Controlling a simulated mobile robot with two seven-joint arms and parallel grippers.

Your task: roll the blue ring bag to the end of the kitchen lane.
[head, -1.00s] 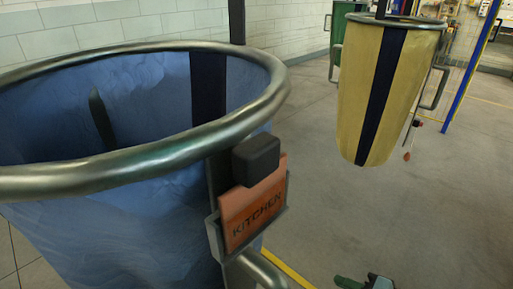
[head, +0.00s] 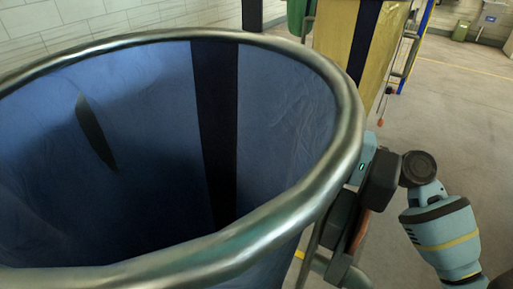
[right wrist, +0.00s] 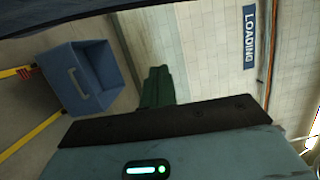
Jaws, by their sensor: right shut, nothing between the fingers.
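The blue ring bag (head: 285,110) fills the left and middle of the head view. Its metal rim (head: 345,150) is upright and open, and the inside that shows looks empty, with a dark slit in the far wall. An orange card (head: 358,232) on its right side shows nearly edge-on, beside a dark block (head: 341,215). My right gripper (head: 364,165) is close outside the right rim; its fingertips are hidden there, and I cannot tell whether it touches the bag. In the right wrist view the right gripper (right wrist: 170,122) is shut and empty. My left gripper is out of view.
A yellow bag with a dark stripe (head: 335,35) stands behind, near a green one (head: 297,15). Open floor (head: 455,125) lies to the right. The right wrist view shows a blue bin (right wrist: 85,80), a green object (right wrist: 157,88) and a LOADING sign (right wrist: 249,36).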

